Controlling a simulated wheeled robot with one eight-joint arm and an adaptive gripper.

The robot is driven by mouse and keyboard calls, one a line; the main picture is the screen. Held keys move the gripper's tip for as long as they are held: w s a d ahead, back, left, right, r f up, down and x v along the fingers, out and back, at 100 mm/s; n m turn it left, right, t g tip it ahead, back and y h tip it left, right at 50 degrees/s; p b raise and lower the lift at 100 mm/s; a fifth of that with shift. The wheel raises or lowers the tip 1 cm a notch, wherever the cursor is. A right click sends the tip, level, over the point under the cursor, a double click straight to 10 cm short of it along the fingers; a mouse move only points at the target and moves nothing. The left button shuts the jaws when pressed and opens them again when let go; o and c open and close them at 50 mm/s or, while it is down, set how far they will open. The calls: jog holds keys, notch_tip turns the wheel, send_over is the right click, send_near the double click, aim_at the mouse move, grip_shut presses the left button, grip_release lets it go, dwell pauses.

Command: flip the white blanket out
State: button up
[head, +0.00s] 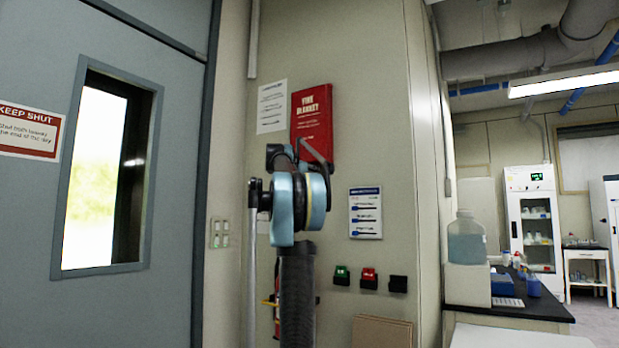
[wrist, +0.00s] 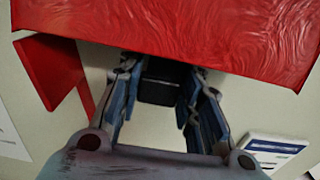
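The red fire blanket case (head: 312,112) hangs on the beige wall in the head view. In the wrist view its red surface (wrist: 215,35) fills the top. A dark tab (wrist: 161,88) shows below the case's lower edge. My gripper (wrist: 160,78) is just below the case, its two blue-grey fingers apart, one on each side of the tab. I cannot tell whether they touch it. In the head view my arm hides the fingers and the lower part of the case. The white blanket is not visible.
A white notice (head: 271,107) is left of the case and a blue-headed sign (head: 365,212) is lower right. Switch boxes (head: 369,278) are below. A grey door (head: 30,215) stands left. A dark-topped bench (head: 515,308) with a large bottle (head: 466,240) stands right.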

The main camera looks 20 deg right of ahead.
grip_shut()
notch_tip(320, 180, down, 10)
jog(key=shift+f, duration=0.2)
jog(key=o, duration=1)
grip_release()
jog(key=shift+w+f, duration=0.1)
jog(key=shift+w, duration=0.05)
jog(key=shift+o, duration=0.2)
jog(key=shift+a, duration=0.1)
jog(key=v, duration=1.2)
